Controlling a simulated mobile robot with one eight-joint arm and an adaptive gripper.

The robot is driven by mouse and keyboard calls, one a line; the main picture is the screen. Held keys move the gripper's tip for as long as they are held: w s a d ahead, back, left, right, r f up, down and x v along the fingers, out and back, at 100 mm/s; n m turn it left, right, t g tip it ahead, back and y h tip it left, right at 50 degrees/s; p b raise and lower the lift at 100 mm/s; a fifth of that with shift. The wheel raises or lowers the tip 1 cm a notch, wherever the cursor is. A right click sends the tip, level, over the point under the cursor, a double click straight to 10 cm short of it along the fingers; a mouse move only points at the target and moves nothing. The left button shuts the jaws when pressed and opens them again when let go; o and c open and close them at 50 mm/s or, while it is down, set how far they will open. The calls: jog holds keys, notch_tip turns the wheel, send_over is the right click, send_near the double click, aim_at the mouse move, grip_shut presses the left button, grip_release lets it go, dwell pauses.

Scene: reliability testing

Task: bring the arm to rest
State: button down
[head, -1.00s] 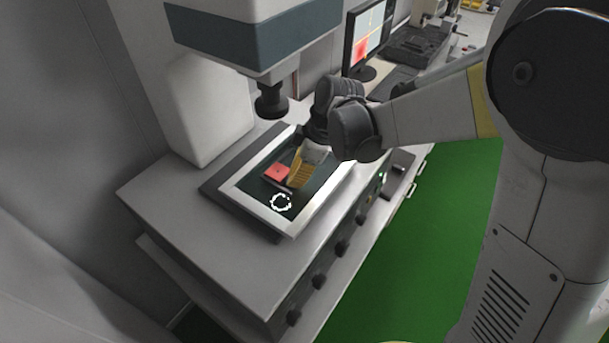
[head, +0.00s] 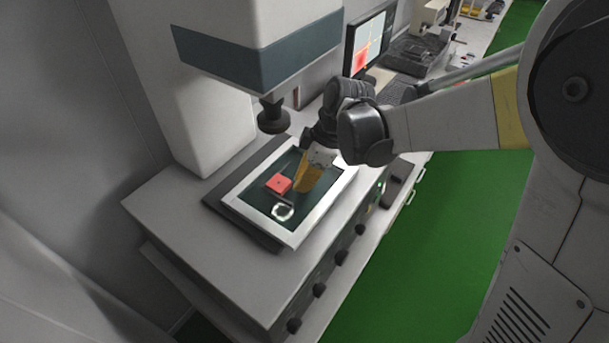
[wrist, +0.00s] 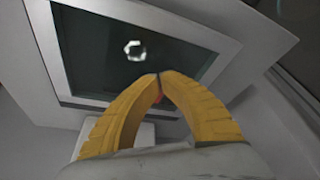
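My gripper (head: 300,191) has yellow fingers and hangs over the dark glass stage (head: 262,202) of the measuring machine, just right of a red block (head: 277,184). In the wrist view the two fingertips (wrist: 158,76) meet, with no object visible between the tips. A small patch of red (wrist: 157,97) shows through the gap behind the fingers. The red block lies on the glass, and my gripper appears apart from it. My arm reaches in from the right, bent at the wrist.
The machine's overhead head and dark lens (head: 273,117) stand left of my wrist. A bright light ring (head: 283,212) shows on the glass. A monitor (head: 369,42) and keyboard (head: 395,91) are behind. Open green floor (head: 440,230) lies right of the bench.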

jog(key=s+d+f+m+t+h+b, duration=0.2)
jog(key=s+d+m+t+b, duration=0.1)
jog(key=s+d+m+b, duration=0.4)
jog(key=s+d+f+m+t+h+b, duration=0.2)
jog(key=s+d+m+t+b, duration=0.1)
jog(key=s+d+m+b, duration=0.4)
jog(key=d+m, duration=0.2)
jog(key=d, duration=0.1)
jog(key=shift+s+d+t+b, duration=0.15)
jog(key=shift+d+t+b, duration=0.1)
jog(key=shift+t+b, duration=0.05)
